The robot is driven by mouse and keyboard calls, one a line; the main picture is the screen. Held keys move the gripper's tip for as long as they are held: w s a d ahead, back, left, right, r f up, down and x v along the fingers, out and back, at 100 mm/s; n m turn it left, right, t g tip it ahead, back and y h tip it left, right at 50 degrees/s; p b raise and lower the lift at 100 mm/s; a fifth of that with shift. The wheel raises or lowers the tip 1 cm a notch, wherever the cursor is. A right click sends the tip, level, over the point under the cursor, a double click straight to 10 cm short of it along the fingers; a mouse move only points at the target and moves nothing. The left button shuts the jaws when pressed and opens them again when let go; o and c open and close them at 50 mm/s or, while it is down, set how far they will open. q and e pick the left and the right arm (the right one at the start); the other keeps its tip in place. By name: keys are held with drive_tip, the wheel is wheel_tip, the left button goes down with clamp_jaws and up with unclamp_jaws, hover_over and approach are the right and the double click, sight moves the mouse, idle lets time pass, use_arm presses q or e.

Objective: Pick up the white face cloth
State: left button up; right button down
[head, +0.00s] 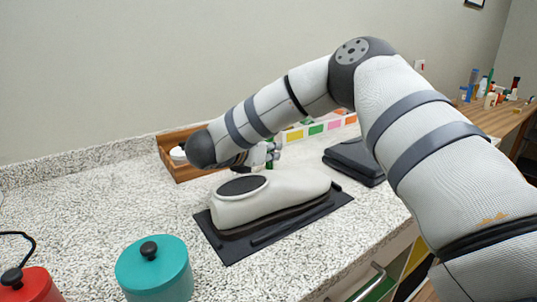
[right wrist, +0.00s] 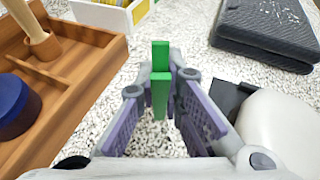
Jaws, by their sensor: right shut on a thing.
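I cannot make out a white face cloth in either view. My right gripper (head: 268,158) is above the counter, between the wooden tray and the white appliance. In the right wrist view its fingers (right wrist: 161,88) are closed on a green block (right wrist: 160,100), which stands up between the fingertips. The block is mostly hidden in the head view. My left gripper is out of view.
A wooden tray (right wrist: 97,48) holds a blue round thing (right wrist: 15,105). A white appliance (head: 295,187) sits on a black base (head: 228,250). A dark flat case (head: 350,162), teal pot (head: 153,272) and red pot (head: 30,288) stand around.

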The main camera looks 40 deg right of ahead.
drive_tip(key=shift+f, duration=0.35)
drive_tip(key=shift+f, duration=0.1)
drive_tip(key=shift+a+f, duration=0.1)
drive_tip(key=shift+f, duration=0.3)
drive_tip(key=c, duration=1.7)
unclamp_jaws()
drive_tip(key=shift+f, duration=0.15)
